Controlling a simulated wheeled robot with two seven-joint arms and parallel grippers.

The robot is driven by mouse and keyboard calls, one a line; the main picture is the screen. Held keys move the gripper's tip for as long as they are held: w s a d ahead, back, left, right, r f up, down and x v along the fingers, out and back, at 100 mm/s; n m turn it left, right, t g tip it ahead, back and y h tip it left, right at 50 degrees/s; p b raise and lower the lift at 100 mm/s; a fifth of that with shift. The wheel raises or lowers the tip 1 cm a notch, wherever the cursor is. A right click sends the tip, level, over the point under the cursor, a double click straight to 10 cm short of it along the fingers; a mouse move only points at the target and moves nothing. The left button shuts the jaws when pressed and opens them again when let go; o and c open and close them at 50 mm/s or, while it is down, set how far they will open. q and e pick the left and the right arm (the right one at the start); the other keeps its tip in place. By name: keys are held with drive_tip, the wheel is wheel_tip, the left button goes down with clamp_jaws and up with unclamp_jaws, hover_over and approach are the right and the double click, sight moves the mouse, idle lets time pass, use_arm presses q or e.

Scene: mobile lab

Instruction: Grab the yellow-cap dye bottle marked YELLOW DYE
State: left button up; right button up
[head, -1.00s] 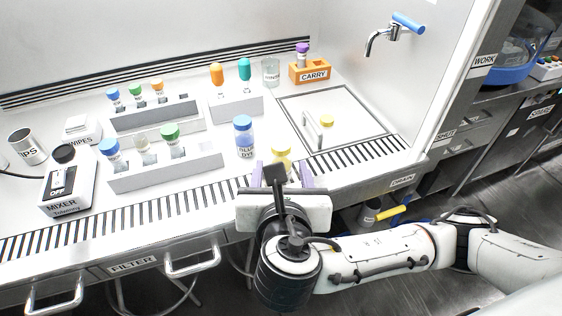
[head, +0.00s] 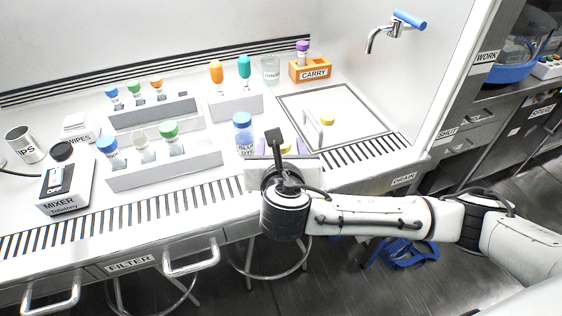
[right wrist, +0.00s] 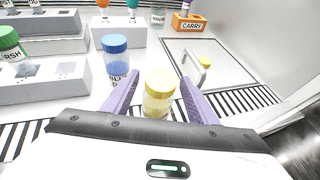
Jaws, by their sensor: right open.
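The yellow-cap dye bottle (right wrist: 158,95) stands upright on the bench between the purple fingers of my right gripper (right wrist: 159,80). The fingers are open, with a gap visible on the right side of the bottle. Its label cannot be read here. In the head view my right gripper (head: 281,148) covers most of this bottle. A blue-cap bottle marked BLUE DYE (head: 243,134) stands just left of and beyond the gripper; it also shows in the right wrist view (right wrist: 117,62). My left gripper is not in view.
A hatch panel (head: 350,108) with a handle and a small yellow knob (head: 327,118) lies to the right. Racks of capped vials (head: 165,170) and a mixer (head: 66,182) are left. An orange CARRY rack (head: 310,71) stands at the back. A slotted drain runs along the front edge.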

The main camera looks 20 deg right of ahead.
drive_tip(key=c, duration=1.2)
drive_tip(key=shift+o, duration=0.2)
